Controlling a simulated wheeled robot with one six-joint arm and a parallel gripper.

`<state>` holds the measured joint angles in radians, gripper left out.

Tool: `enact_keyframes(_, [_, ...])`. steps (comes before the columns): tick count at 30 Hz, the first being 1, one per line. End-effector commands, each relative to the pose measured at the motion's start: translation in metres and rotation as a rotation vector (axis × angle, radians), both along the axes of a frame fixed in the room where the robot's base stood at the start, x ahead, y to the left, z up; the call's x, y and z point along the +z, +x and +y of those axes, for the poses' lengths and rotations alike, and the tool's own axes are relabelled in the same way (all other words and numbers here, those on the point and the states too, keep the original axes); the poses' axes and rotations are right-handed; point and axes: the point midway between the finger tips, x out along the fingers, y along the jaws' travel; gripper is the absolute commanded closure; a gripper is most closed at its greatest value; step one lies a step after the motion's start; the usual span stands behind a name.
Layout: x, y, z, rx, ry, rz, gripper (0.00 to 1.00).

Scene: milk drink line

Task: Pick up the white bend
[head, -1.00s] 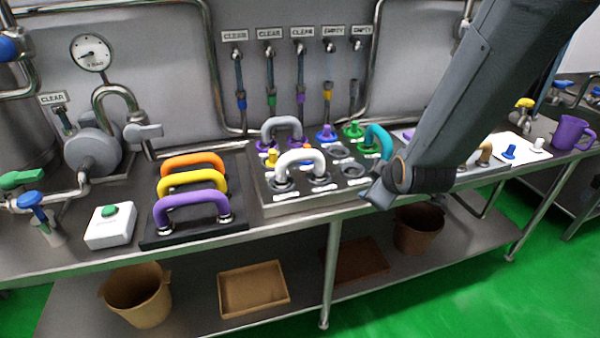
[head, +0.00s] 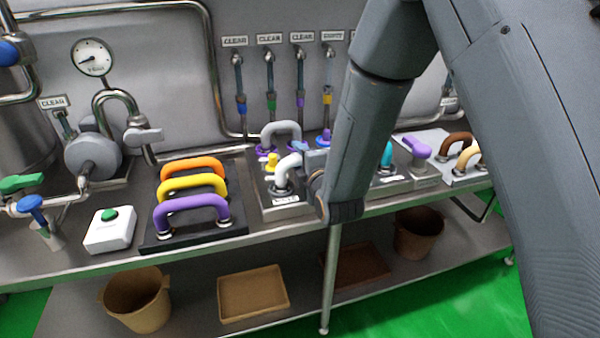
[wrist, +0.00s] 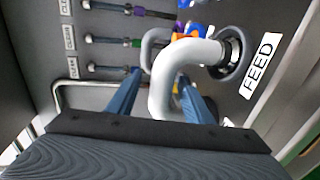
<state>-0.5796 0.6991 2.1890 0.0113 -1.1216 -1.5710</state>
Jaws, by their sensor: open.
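The white bend (head: 282,174) stands on the steel port block (head: 290,211) in the head view, its right part hidden behind my wrist. In the wrist view the white bend (wrist: 165,84) arches large across the middle, with one end at a dark round port beside a FEED label (wrist: 260,66). My gripper (wrist: 158,78) is open, with one blue finger on each side of the bend's near part. I cannot tell whether the fingers touch it. In the head view my gripper (head: 307,156) is at the bend, mostly hidden by my arm.
A grey bend (head: 281,129) stands just behind, with a yellow plug (head: 272,162) close by. Orange, yellow and purple handle-shaped bends (head: 192,204) stand on a black rack to the left. A teal bend (head: 387,154) is right of my arm.

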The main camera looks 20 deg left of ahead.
Motion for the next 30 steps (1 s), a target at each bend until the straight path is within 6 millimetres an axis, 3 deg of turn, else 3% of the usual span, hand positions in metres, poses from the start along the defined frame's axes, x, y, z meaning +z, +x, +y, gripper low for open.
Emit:
enact_keyframes(9, [-0.008,0.028,0.019,0.000,0.000,0.001,0.54])
enact_keyframes(17, [-0.009,0.031,0.020,0.000,0.000,0.001,0.54])
enact_keyframes(26, [-0.009,0.030,0.020,0.000,0.000,0.001,1.00])
enact_keyframes(30, [-0.008,0.031,0.020,-0.001,0.002,-0.001,1.00])
